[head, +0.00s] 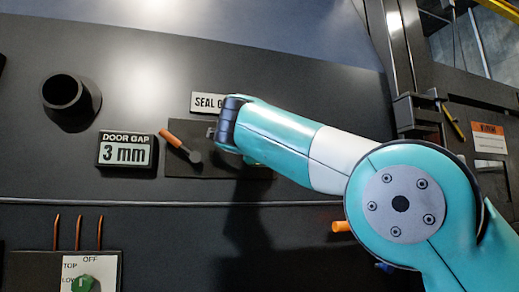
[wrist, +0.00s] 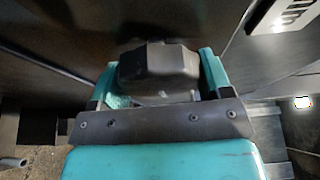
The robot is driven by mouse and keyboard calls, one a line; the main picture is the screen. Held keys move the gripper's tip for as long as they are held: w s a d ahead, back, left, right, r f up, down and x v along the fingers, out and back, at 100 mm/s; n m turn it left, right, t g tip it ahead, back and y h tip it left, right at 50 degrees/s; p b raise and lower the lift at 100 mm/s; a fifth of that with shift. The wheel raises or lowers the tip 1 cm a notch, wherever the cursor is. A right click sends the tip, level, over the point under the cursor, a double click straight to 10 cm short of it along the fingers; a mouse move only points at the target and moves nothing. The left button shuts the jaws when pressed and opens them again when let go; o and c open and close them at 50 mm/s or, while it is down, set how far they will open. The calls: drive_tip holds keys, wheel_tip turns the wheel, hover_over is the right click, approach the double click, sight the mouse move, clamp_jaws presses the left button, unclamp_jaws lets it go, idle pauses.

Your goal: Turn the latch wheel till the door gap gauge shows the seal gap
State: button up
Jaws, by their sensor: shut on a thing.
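The door gap gauge (head: 126,150) on the dark panel reads 3 mm. My gripper is at the panel right of the gauge, hidden behind my wrist in the head view. In the wrist view my gripper (wrist: 157,76) has its teal fingers on either side of a dark, blocky thing, apparently part of the latch wheel (wrist: 158,62). The rest of the wheel is hidden.
An orange-handled lever (head: 175,140) sticks out between gauge and wrist, close to my wrist. A black pipe stub (head: 63,93) protrudes at upper left. A green knob (head: 83,283) is at lower left, an orange-tipped part (head: 341,226) below my arm.

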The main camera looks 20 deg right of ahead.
drive_tip(key=o, duration=0.9)
drive_tip(key=shift+d, duration=0.1)
drive_tip(key=shift+c, duration=0.2)
drive_tip(key=b+v, duration=0.4)
drive_tip(key=v, duration=1.3)
drive_tip(key=shift+s, duration=0.15)
